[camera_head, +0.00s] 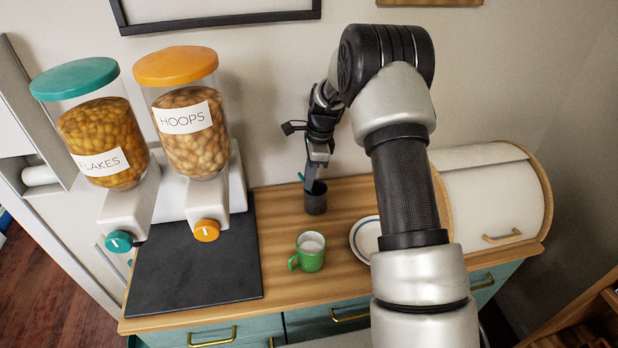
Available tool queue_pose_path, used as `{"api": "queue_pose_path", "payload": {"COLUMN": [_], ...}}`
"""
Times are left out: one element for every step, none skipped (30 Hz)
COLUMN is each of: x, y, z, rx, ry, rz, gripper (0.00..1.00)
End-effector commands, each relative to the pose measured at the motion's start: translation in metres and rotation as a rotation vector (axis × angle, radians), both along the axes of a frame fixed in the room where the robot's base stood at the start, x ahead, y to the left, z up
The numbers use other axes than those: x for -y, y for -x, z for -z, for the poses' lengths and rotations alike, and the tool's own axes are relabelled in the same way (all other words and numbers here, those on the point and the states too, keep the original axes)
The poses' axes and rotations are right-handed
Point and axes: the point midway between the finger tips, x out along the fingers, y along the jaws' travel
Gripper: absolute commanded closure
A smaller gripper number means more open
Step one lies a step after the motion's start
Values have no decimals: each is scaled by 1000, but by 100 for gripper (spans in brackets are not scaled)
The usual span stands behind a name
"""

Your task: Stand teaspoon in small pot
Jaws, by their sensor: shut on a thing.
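The small pot (316,202) is a dark round cup standing upright on the wooden counter, near the wall. My gripper (312,184) points down right at the mouth of the pot, shut on the teaspoon. A small teal piece, which looks like the end of the teaspoon (301,177), shows at the left of the fingers. The rest of the spoon is hidden by the fingers and the pot, so I cannot tell how deep it sits inside.
A green mug (309,252) stands in front of the pot. A white plate (362,240) lies partly behind my arm. Two cereal dispensers (185,128) stand at left behind a dark mat (190,265). A bread bin (495,200) stands at right.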

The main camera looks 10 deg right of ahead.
Motion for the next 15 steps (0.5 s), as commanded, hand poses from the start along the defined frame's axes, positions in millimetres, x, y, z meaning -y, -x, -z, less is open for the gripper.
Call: {"api": "queue_pose_path", "payload": {"x": [0,0,0,0,0,0,0,0,0,0,0,0,0,0,0], "y": [0,0,0,0,0,0,0,0,0,0,0,0,0,0,0], "z": [2,3,5,5,6,8,8,9,9,8,8,8,8,8,8], "rx": [0,-1,-1,-1,-1,-1,-1,-1,-1,-1,-1,-1,-1,-1,-1], "ry": [0,0,0,0,0,0,0,0,0,0,0,0,0,0,0], "rz": [0,0,0,0,0,0,0,0,0,0,0,0,0,0,0], "gripper": [100,100,100,100,100,100,100,100,90,85,80,74,74,74,74]}}
